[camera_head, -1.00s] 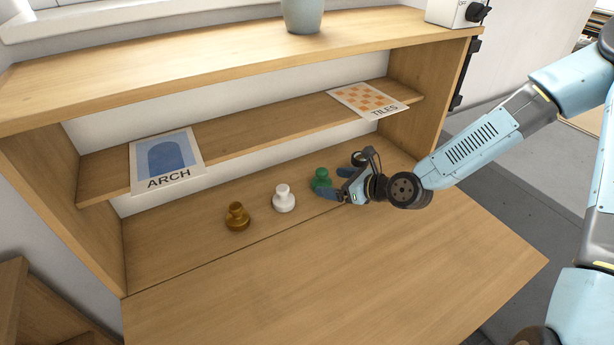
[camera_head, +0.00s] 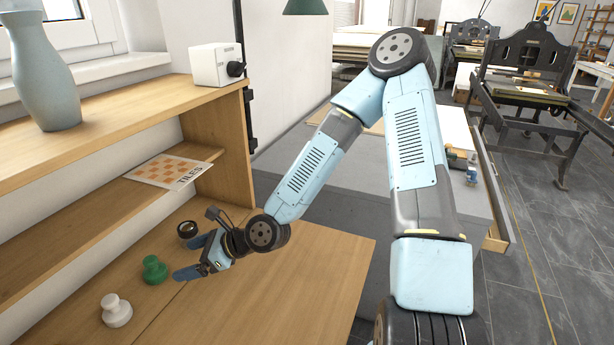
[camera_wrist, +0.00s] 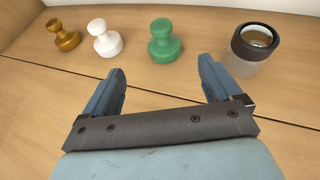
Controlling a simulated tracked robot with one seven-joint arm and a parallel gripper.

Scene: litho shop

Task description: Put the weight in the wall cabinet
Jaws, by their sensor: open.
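Three knob-shaped pieces like weights stand upright on the cabinet floor: a white one (camera_head: 116,310), a green one (camera_head: 154,270) and a brown one, which shows only in the wrist view (camera_wrist: 63,35). The pictures do not tell which is the task's weight. My gripper (camera_head: 194,256) is open and empty, low over the boards. In the wrist view, the green piece (camera_wrist: 164,41) stands just beyond the open fingers (camera_wrist: 161,82), roughly between them and apart from them. The wooden cabinet (camera_head: 215,140) is open in front, with its flat front board (camera_head: 275,290) lying level.
A round black-rimmed lens (camera_head: 187,230) stands right of the green piece, close to my gripper. A TILES card (camera_head: 168,171) lies on the shelf. A vase (camera_head: 45,85) and a white box (camera_head: 212,64) stand on top. An open drawer (camera_head: 490,190) is at right.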

